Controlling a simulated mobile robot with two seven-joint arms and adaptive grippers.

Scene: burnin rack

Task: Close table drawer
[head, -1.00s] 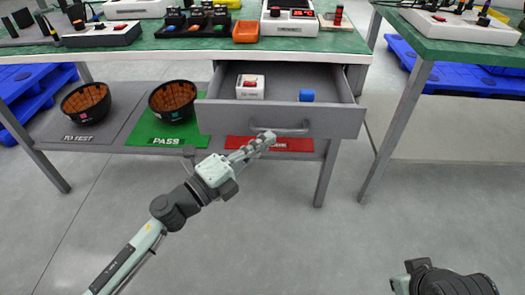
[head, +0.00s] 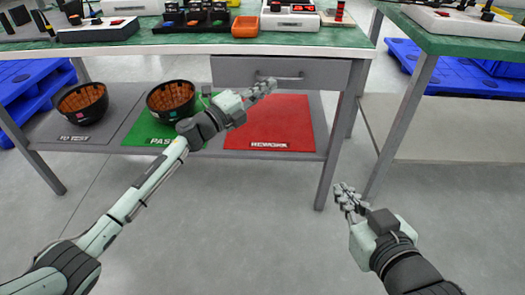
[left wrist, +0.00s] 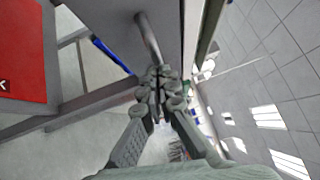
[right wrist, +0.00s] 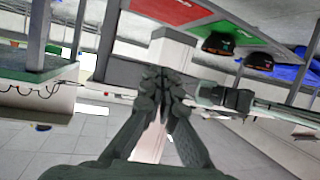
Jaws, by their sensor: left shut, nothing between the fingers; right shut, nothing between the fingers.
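The grey table drawer (head: 325,75) sits under the green tabletop, its front about level with the table's frame, and its inside no longer shows. Its bar handle (head: 280,80) is at the middle of the front; it also shows in the left wrist view (left wrist: 149,38). My left gripper (head: 268,86) is shut and empty, its fingertips at the drawer front by the handle; whether they touch is unclear. My right gripper (head: 343,188) is shut and empty, low in front of the table's right leg, away from the drawer.
Below, a shelf holds two black bins (head: 171,99) (head: 82,102), a green mat (head: 150,133) and a red mat (head: 270,130). A second table (head: 470,45) is at the right. The floor in front is clear.

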